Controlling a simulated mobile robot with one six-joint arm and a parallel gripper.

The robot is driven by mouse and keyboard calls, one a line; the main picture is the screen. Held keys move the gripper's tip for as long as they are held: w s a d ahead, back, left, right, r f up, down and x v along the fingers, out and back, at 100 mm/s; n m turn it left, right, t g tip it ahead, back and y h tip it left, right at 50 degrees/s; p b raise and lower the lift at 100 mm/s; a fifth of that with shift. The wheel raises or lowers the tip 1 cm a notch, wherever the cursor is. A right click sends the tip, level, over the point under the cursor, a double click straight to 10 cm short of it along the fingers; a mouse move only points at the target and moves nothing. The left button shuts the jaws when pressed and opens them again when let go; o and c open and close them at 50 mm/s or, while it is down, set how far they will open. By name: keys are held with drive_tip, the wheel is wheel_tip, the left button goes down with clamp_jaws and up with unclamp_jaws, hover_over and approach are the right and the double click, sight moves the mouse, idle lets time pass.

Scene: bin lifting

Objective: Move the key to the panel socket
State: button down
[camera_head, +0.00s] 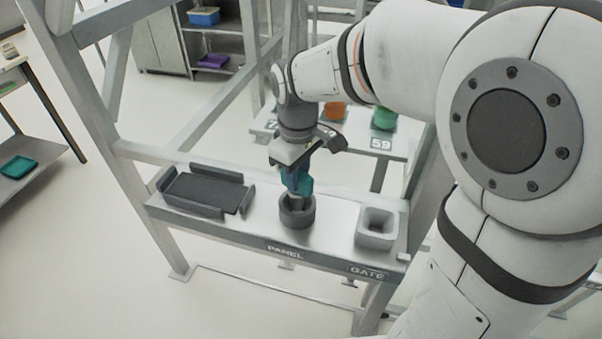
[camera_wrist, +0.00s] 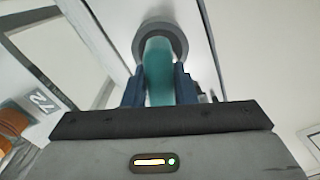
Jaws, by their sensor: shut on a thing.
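The key is a teal piece (camera_head: 306,186) with a paler lower end. My gripper (camera_head: 297,183) is shut on it, and the key points down over the round dark grey socket (camera_head: 297,213) on the panel shelf (camera_head: 262,222). The key's lower end appears at or inside the socket's opening; how deep it is I cannot tell. In the wrist view the teal key (camera_wrist: 158,75) sits between the blue fingers (camera_wrist: 158,90), and its far end overlaps the grey socket ring (camera_wrist: 176,32).
A dark tray (camera_head: 207,192) lies left of the socket, and a pale square holder (camera_head: 376,229) stands on the right by the GATE label. Frame posts rise around the shelf. Behind it, a table holds an orange item (camera_head: 334,111) and a green item (camera_head: 384,118).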

drive_tip(key=shift+f+b, duration=0.9)
drive_tip(key=shift+f, duration=0.4)
idle(0.4)
drive_tip(key=c, duration=0.5)
unclamp_jaws()
drive_tip(key=shift+w, duration=0.1)
drive_tip(key=shift+r+p, duration=3.65)
drive_tip(key=shift+r, duration=0.9)
drive_tip(key=shift+d, duration=0.1)
